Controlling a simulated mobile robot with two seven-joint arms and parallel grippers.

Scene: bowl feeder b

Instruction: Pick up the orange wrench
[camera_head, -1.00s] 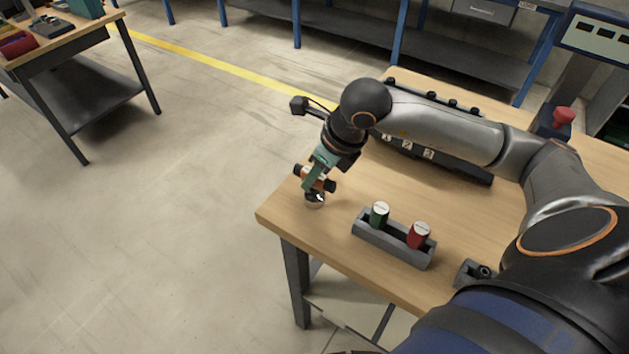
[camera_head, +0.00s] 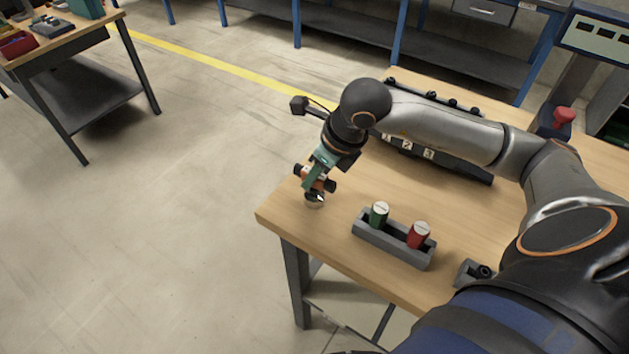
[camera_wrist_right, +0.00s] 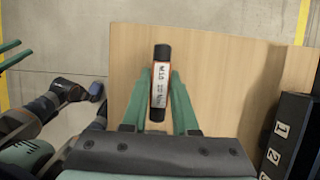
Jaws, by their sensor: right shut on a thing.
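The orange wrench (camera_head: 317,178) is a short orange piece with black ends, over the table's near left corner in the head view. In the right wrist view the wrench (camera_wrist_right: 160,84) shows black ends, orange edges and a white label with "M10" on it. My right gripper (camera_head: 314,180) has green fingers and is shut on the wrench, one finger on each side of it. A small round dark and silver part (camera_head: 315,199) shows just below; whether it touches the wrench I cannot tell. In the right wrist view green prongs, seemingly my left gripper (camera_wrist_right: 12,54), are cut off at the left edge.
A grey holder (camera_head: 385,243) with a green cylinder (camera_head: 379,214) and a red cylinder (camera_head: 419,235) stands right of my right gripper. Bare wood (camera_head: 345,205) lies between gripper and holder.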

